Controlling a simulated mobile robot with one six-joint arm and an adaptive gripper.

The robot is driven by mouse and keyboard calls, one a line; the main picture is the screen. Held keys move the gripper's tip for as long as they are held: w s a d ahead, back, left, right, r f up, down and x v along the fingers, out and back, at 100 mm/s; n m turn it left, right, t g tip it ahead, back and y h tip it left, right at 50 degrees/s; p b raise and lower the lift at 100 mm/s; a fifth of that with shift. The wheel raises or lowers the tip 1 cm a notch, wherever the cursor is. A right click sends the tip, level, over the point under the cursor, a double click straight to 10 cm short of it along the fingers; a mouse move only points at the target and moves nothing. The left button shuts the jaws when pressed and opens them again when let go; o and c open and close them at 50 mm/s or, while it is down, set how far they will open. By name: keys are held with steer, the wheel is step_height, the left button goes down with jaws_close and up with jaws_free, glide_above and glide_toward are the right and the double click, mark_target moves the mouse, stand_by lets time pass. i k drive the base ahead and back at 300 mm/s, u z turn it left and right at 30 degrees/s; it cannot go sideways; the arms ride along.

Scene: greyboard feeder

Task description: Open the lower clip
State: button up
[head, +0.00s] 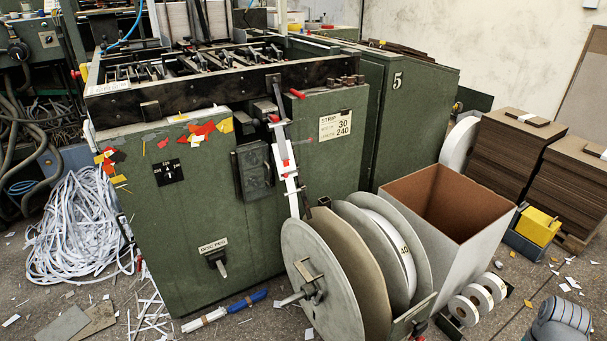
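A narrow slanted guide (281,137) runs down the front of the green machine towards the reels. A small red piece (274,118) sits high on the guide. A white block with a red piece (285,163) sits lower on it and looks like the lower clip. It is too small to tell whether this clip is open or shut. A red-tipped lever (297,94) sticks out near the guide's top. My gripper is not in view; only a grey rounded part of my arm shows at the bottom right corner.
Large reels (318,280) stand before the green machine (190,215), below the guide. An open box (480,232) stands right of them, with small rolls (478,297) in front. A knob (216,262) sticks out of the machine. Scraps and a blue-handled tool (246,301) lie on the floor.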

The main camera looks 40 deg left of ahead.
mark_target(286, 176)
steer(key=z, duration=1.6)
steer(key=k, duration=1)
steer(key=u, duration=1.55)
